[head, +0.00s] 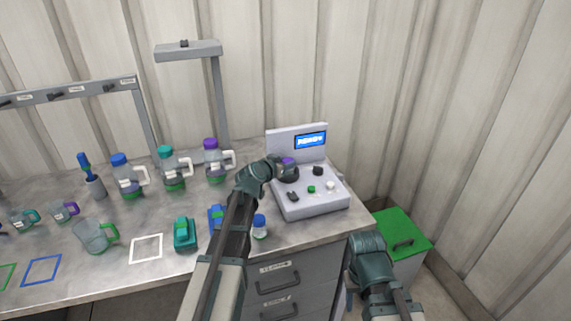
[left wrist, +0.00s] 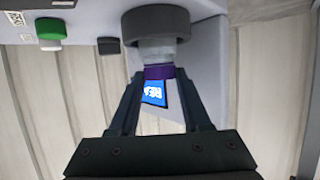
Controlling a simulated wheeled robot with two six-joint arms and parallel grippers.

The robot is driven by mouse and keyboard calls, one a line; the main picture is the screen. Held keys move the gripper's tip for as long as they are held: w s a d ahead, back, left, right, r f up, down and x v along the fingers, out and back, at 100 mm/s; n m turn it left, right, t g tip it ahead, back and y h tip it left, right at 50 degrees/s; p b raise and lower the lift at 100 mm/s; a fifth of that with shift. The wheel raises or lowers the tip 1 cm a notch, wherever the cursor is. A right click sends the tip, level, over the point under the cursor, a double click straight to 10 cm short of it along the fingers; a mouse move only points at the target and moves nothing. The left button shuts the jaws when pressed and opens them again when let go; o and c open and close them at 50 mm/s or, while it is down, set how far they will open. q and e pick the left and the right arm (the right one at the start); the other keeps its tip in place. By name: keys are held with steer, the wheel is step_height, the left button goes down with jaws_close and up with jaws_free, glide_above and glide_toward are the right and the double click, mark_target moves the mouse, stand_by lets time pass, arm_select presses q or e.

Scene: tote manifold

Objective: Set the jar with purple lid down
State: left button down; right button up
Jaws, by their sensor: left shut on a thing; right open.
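The jar with purple lid (head: 288,161) is at the end of my left arm, over the left part of the grey device. My left gripper (head: 277,164) is shut on it at the purple lid. In the left wrist view the lid (left wrist: 158,71) sits between the two fingertips (left wrist: 160,82), with the clear body beyond it. The body's far end meets a dark round holder (left wrist: 156,22) on the device; I cannot tell whether it rests there. My right gripper (head: 368,246) is open and empty, right of the bench near the green bin.
The grey device (head: 312,206) has a lit blue screen (head: 311,140) and several knobs. Left of it stand bottles with purple (head: 211,144), teal (head: 165,151) and blue (head: 119,159) lids. A small blue-lidded jar (head: 260,222) is near the bench front. A green-lidded bin (head: 402,232) stands right.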

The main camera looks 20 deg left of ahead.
arm_select(q)
steer(key=shift+c, duration=1.8)
jaws_free()
steer(key=shift+r, duration=0.1)
steer(key=shift+s+r+p, duration=0.2)
steer(key=shift+s+p, duration=0.1)
steer(key=shift+p, duration=0.15)
steer(key=p+v, duration=0.4)
steer(key=v, duration=0.7)
steer(key=shift+s+a, duration=0.1)
steer(key=shift+s, duration=0.05)
